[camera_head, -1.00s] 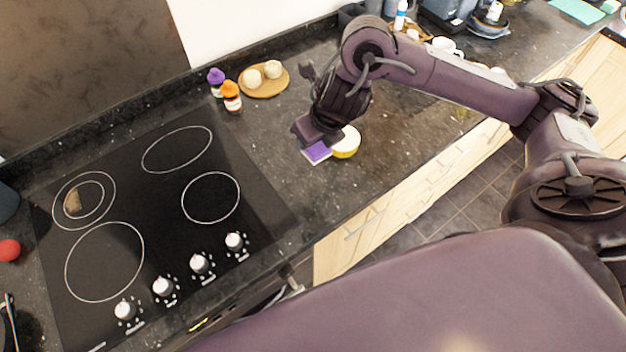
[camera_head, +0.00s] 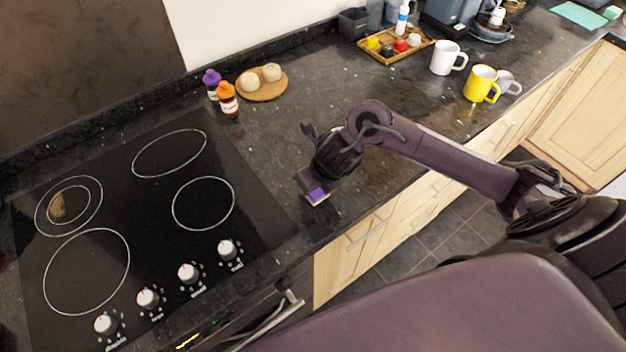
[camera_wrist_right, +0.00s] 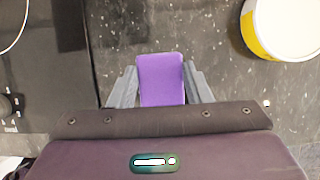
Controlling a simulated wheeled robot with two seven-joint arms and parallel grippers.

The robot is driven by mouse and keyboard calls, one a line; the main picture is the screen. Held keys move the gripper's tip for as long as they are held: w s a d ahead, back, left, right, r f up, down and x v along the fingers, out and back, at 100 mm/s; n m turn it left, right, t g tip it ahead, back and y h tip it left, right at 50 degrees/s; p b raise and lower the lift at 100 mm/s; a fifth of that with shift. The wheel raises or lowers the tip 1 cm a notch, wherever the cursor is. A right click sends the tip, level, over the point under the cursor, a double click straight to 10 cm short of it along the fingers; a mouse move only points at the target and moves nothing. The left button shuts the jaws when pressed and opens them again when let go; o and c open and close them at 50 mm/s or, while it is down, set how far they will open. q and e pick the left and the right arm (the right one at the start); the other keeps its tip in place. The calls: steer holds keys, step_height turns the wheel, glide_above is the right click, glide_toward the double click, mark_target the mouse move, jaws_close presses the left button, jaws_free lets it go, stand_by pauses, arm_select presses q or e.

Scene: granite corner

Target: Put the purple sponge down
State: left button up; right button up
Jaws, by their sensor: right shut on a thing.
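The purple sponge (camera_head: 317,195) is between the fingers of my right gripper (camera_head: 312,186), low over or on the dark granite counter just right of the hob. In the right wrist view the sponge (camera_wrist_right: 162,82) shows upright in the picture, with a grey finger of my right gripper (camera_wrist_right: 160,88) pressed to each side. I cannot tell whether its underside touches the counter. My left gripper is not in view.
A yellow and white round container (camera_wrist_right: 284,28) stands right of the sponge in the wrist view. The black hob (camera_head: 130,215) lies left, and the counter's front edge is close. Two bottles, a round board (camera_head: 262,92), mugs and a tray (camera_head: 388,56) stand farther back.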

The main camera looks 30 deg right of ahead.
steer(key=o, duration=0.9)
steer(key=shift+r, duration=0.15)
steer(key=p+v, duration=0.3)
steer(key=v, duration=0.8)
steer(key=shift+s+r, duration=0.15)
steer(key=shift+r, duration=0.2)
